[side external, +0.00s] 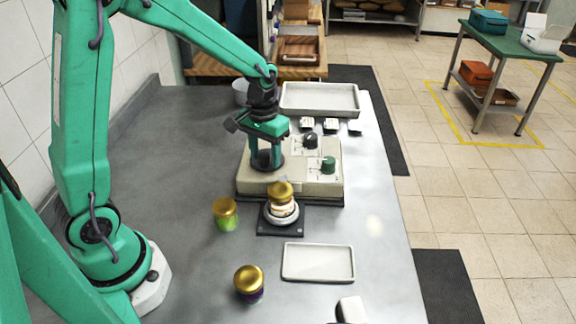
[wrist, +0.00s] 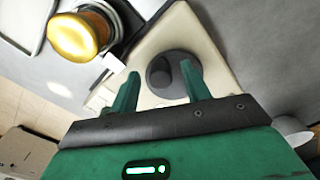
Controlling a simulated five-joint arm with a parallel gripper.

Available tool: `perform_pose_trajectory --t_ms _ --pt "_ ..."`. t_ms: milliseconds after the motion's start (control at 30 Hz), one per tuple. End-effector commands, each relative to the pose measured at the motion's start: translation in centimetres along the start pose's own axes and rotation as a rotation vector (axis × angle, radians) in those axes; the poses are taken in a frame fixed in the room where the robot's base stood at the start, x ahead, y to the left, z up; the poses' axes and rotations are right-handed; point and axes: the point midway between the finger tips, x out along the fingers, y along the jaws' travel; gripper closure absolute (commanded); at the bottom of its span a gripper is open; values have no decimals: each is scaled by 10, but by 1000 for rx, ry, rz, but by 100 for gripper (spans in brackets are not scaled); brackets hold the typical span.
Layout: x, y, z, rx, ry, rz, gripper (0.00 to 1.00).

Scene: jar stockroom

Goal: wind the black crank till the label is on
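The cream machine (side external: 250,183) stands mid-bench. On its top are a black crank or knob (side external: 311,139) and a green knob (side external: 328,164). My gripper (side external: 266,165) points down over the machine's left part, left of these. In the wrist view a dark round knob with a raised ridge (wrist: 160,77) lies between my open fingers, with gaps beside the ridge. I cannot tell whether it is the black crank. A gold-lidded jar (side external: 281,190) stands on the round holder in front of the machine; it also shows in the wrist view (wrist: 80,38). Its label state is unclear.
Two gold-lidded jars, one green (side external: 225,212) and one dark purple (side external: 249,283), stand front left. An empty white tray (side external: 318,278) lies in front, and a larger tray (side external: 320,88) behind. Several small white pieces (side external: 330,124) sit behind the machine. The left bench is clear.

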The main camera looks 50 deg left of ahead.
Motion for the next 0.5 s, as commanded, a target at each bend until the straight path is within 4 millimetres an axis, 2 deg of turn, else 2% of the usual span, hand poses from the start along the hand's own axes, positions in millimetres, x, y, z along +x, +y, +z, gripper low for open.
perform_pose_trajectory --t_ms 267,500 --pt "-1 0 0 0 1 0 53" --pt "-14 0 -1 0 3 1 53"
